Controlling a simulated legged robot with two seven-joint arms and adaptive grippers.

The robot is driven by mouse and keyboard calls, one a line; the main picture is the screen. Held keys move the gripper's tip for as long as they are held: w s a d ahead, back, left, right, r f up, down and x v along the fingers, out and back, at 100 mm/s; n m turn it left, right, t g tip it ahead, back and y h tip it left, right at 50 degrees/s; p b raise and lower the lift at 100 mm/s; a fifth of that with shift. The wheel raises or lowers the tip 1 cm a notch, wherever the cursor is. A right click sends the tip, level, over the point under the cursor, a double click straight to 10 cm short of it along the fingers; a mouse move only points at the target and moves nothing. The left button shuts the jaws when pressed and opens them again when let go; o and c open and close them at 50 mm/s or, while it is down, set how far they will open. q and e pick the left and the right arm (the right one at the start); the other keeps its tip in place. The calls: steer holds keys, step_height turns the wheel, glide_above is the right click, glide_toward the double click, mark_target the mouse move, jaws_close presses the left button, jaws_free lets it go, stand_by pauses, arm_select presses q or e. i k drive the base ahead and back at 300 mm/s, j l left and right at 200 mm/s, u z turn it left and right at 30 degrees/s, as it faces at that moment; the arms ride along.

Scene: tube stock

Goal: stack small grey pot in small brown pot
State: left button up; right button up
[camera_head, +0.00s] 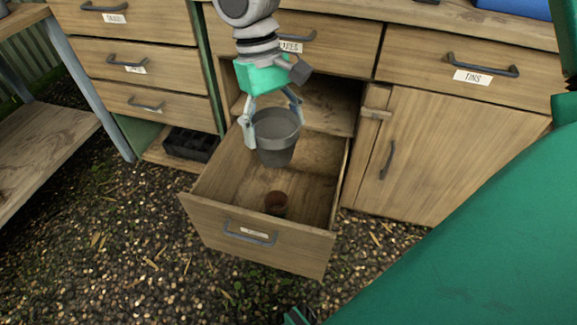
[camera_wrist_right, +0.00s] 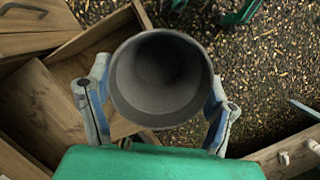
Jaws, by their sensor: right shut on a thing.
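The small grey pot (camera_head: 276,145) is upright, held above the open drawer (camera_head: 205,215) in the head view. In the right wrist view the grey pot (camera_wrist_right: 120,85) shows its empty, dark inside. My right gripper (camera_head: 273,128) is shut on it, with one finger on each side of the pot. The small brown pot (camera_head: 276,203) stands on the drawer floor, below the grey pot and apart from it, near the drawer front. In the right wrist view the brown pot cannot be made out.
The drawer is pulled out of a wooden cabinet, with walls around the brown pot. A closed door (camera_head: 430,150) is to the right and closed drawers (camera_head: 140,65) to the left. A black tray (camera_head: 188,145) sits low at the left. The drawer floor around the brown pot is clear.

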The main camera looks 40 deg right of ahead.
mark_target(276, 207)
steer(key=z, duration=0.4)
steer(key=k+z, duration=0.15)
steer(key=z, duration=0.2)
steer(key=l+z, duration=0.1)
steer(key=z, duration=0.3)
steer(key=i+j+z, duration=0.1)
steer(key=j, duration=0.25)
steer(key=i+j+z, duration=0.1)
steer(key=j, duration=0.25)
steer(key=i+j, duration=0.2)
steer(key=j, duration=0.15)
steer(key=i+j+z, duration=0.15)
steer(key=j, duration=0.2)
steer(key=j+z, duration=0.1)
steer(key=j, duration=0.25)
steer(key=i+j, duration=0.1)
steer(key=j, duration=0.2)
steer(key=i+j, duration=0.1)
steer(key=j, duration=0.2)
